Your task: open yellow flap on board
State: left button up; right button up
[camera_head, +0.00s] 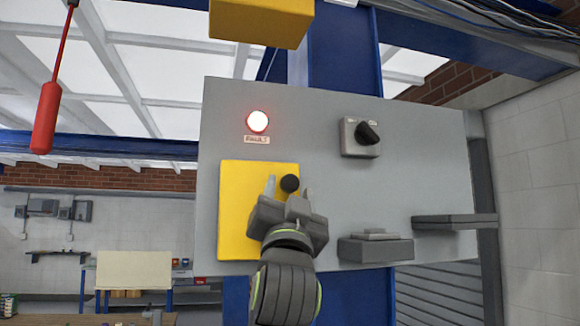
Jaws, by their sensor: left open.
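A grey board (330,115) fills the middle of the view, slightly tilted. The yellow flap (237,205) is at its lower left and looks closed, lying flat against the board. A dark round knob (290,184) sits near the flap's right edge. My left gripper (288,190) is in front of the flap with its two fingers open, pointing up on either side of the knob. I cannot tell whether the fingers touch it. The gripper hides the flap's lower right part. My right gripper is not in view.
Above the flap is a lit red-rimmed lamp (257,122) labelled FAULT. A black rotary switch (366,134) is at the upper right. Grey ledges (375,249) stick out at the lower right. A yellow box (262,22) is above the board. A red handle (45,118) hangs at left.

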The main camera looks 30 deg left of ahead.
aim_at(290, 188)
pick_arm(q)
jog(key=shift+p+x, duration=0.45)
jog(key=shift+x, duration=0.8)
jog(key=shift+w+a+r, duration=0.2)
jog(key=shift+w+r, duration=0.1)
jog(key=shift+w, duration=0.05)
jog(key=shift+s+d, duration=0.1)
jog(key=shift+c, duration=0.5)
grip_shut()
